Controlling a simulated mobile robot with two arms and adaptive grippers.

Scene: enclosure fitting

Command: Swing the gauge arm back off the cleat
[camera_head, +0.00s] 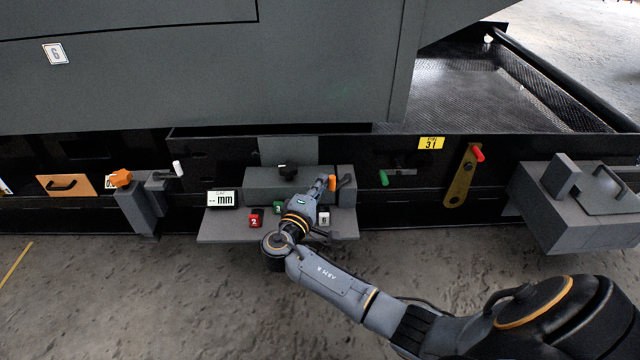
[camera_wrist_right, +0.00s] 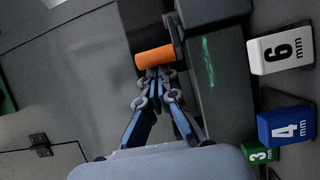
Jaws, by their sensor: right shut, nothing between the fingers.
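An orange grip (camera_head: 332,183), which looks like the gauge arm's handle, sits at the right end of a grey block (camera_head: 262,185) on the shelf. In the right wrist view the orange grip (camera_wrist_right: 155,57) joins a dark bar (camera_wrist_right: 173,38) beside the grey block. My right gripper (camera_head: 324,182) is shut and empty. Its fingertips (camera_wrist_right: 158,72) are right at the grip's near side; I cannot tell whether they touch it. Which part is the cleat is unclear. My left gripper is not in view.
Blocks marked in mm stand on the shelf (camera_head: 215,229): red (camera_head: 256,217), white (camera_wrist_right: 281,50), blue (camera_wrist_right: 284,125) and green (camera_wrist_right: 259,154). A red-handled brass lever (camera_head: 461,178) hangs further right.

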